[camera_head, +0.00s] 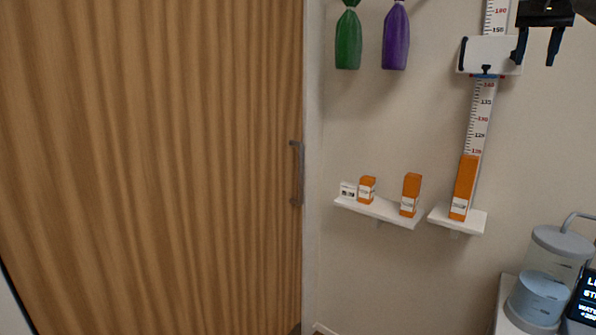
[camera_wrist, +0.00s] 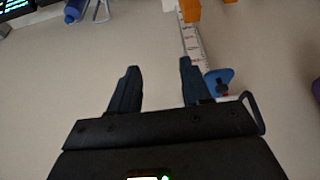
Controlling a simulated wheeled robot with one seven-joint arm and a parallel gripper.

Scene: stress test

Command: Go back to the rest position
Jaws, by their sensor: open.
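My gripper (camera_head: 537,45) is at the top right in the head view, dark, with its two fingers pointing down and spread apart. In the wrist view my gripper (camera_wrist: 155,85) shows two black fingers with only the pale wall between them; it is open and empty. In the head view it is beside the white slider (camera_head: 490,52) of the wall height scale (camera_head: 480,112), partly overlapping its right edge. I cannot tell whether they touch. The rest of my arm is outside the head view.
A small shelf (camera_head: 350,205) holds a white card and two orange boxes (camera_head: 411,194). Another shelf (camera_head: 473,222) holds a tall orange box (camera_head: 463,187). Green (camera_head: 348,40) and purple (camera_head: 396,37) bags hang above. A water container (camera_head: 541,280) stands lower right. A wooden door (camera_head: 150,160) fills the left.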

